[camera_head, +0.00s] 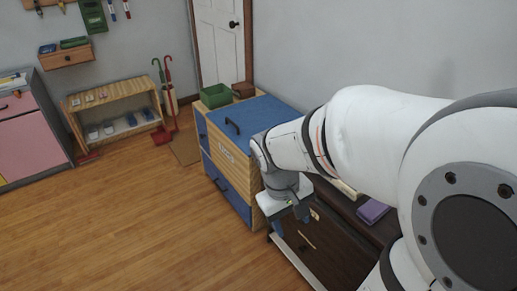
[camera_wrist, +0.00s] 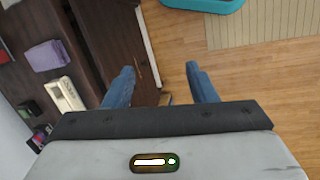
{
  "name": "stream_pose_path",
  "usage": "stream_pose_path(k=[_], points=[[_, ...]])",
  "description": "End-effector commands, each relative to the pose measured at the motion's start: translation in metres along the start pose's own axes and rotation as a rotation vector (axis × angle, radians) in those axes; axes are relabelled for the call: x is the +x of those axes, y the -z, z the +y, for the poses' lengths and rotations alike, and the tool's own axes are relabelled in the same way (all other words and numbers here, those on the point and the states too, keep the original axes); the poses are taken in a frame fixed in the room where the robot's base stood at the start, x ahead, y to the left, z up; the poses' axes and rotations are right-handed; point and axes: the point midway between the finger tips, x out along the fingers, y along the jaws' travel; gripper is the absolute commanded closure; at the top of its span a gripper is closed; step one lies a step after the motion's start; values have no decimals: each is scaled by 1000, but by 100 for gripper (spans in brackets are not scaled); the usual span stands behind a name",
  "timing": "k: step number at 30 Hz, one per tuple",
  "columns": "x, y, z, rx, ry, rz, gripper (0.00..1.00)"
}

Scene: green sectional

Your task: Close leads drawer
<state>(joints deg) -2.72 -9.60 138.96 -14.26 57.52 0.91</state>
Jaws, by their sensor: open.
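I cannot tell for sure which drawer is the leads drawer, as no label is readable. A wooden chest (camera_head: 228,160) with blue panels stands left of my gripper in the head view, with a small unreadable label on its front. A dark brown cabinet (camera_head: 335,255) with a pale handle (camera_head: 307,239) stands below and right of my gripper; its dark panels (camera_wrist: 105,35) also show in the wrist view. My gripper (camera_head: 291,221) is open, its blue fingers apart and empty in the wrist view (camera_wrist: 160,70). My arm hides part of both pieces of furniture.
A green bin (camera_head: 215,96) and a brown box (camera_head: 243,90) sit at the chest's back. A purple cloth (camera_head: 373,211) lies on the dark cabinet. A low shelf (camera_head: 112,112) stands by the far wall. The wooden floor at left is clear.

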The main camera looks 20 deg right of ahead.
Motion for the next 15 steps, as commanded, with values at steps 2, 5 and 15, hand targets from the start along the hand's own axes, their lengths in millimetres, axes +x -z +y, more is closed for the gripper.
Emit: stream_pose_path(k=[2,5,15], points=[[18,8,8,-78,-72,-113,48],[37,17,19,-174,-171,-238,48],[102,66,49,-532,-533,-598,48]])
